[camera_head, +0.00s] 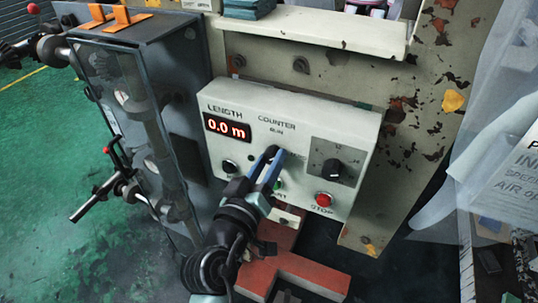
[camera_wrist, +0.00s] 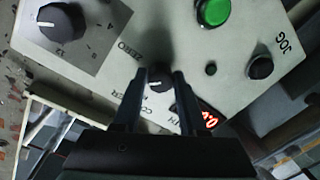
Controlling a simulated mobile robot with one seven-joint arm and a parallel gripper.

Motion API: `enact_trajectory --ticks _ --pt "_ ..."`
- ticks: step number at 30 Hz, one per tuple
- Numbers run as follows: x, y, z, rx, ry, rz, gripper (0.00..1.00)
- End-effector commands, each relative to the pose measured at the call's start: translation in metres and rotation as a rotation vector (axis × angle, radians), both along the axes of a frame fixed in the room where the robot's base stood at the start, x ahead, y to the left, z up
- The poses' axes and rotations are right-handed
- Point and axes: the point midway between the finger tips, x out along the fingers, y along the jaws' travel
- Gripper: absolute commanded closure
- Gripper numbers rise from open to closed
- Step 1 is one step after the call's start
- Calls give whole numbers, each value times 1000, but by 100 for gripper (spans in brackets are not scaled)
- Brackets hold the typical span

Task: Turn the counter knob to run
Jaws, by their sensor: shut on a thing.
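The counter knob (camera_wrist: 160,84) is a small dark knob on the pale control panel. It shows between my gripper's fingertips (camera_wrist: 161,74) in the wrist view, with a finger on each side, shut on it. A small light mark shows on the knob, but its exact setting is hard to read. In the head view my gripper (camera_head: 272,153) reaches the panel below the COUNTER and RUN lettering, and its blue-edged fingers hide the knob. The red length display (camera_head: 227,128) reads 0.0 m.
Around the knob are a larger black dial (camera_head: 333,168), a red STOP button (camera_head: 323,199), a black JOG button (camera_head: 230,166) and a green button (camera_wrist: 213,12). A pale ledge (camera_head: 318,35) juts out above the panel. A clear-sided cabinet (camera_head: 120,80) stands at left.

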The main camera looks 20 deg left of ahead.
Motion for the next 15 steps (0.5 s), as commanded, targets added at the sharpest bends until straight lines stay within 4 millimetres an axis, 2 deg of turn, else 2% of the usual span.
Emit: enact_trajectory --ticks 15 --pt "0 2 4 -487 17 3 100"
